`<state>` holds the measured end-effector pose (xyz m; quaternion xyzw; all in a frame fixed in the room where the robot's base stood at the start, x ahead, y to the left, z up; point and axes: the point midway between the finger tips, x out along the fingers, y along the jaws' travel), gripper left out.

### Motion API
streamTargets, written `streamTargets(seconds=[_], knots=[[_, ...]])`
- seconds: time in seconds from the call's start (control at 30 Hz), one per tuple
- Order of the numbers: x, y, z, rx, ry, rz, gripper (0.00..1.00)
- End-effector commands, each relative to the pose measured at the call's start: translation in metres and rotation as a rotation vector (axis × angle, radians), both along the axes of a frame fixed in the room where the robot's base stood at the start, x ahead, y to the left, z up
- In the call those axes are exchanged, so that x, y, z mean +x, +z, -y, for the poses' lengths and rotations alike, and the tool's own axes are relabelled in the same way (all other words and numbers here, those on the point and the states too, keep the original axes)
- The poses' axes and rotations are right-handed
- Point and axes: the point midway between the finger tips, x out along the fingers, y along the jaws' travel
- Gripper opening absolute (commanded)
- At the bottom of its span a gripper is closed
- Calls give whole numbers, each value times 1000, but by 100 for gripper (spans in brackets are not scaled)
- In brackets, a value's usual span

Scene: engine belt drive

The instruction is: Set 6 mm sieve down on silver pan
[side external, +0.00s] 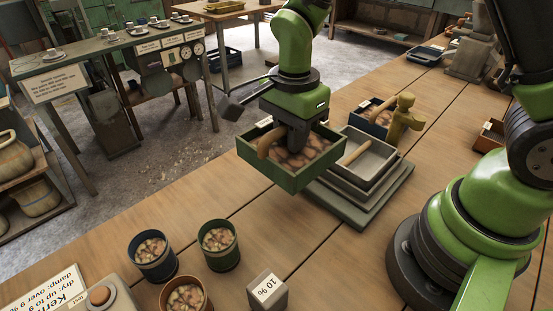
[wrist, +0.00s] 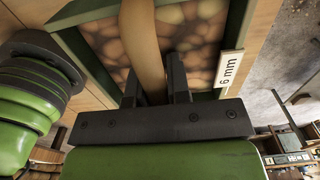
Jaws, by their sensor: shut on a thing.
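The 6 mm sieve (side external: 281,180) is a green square box with brown lumps in it and a wooden handle across it. Its "6 mm" tag (wrist: 230,69) shows in the wrist view. My gripper (side external: 296,143) is shut on the sieve's handle (wrist: 143,45) and holds the sieve above the bench. The silver pan (side external: 387,155) is a grey square tray with a wooden bar across it, on a stepped grey base (side external: 345,212). In the side view the sieve is left of the pan and overlaps the base; the exact gap is hidden.
A dark blue box of lumps (side external: 368,113) and a yellowish upright figure (side external: 405,120) stand behind the pan. Several cups of lumps (side external: 220,247) and a "10 %" block (side external: 267,292) stand at the front. The bench between cups and base is clear.

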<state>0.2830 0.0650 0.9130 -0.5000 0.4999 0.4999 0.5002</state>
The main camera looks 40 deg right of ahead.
Motion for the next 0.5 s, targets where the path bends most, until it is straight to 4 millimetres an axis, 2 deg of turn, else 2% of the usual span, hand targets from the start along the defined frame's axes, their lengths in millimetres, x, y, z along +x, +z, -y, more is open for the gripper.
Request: streamTargets(seconds=[0.03,0.1,0.3,0.4,0.5], knots=[[0,5,21,0,-16,2,0],[-4,11,48,0,-17,2,0],[-26,26,114,0,-16,1,0],[-37,31,134,0,-11,1,0],[-44,34,145,0,-6,1,0]])
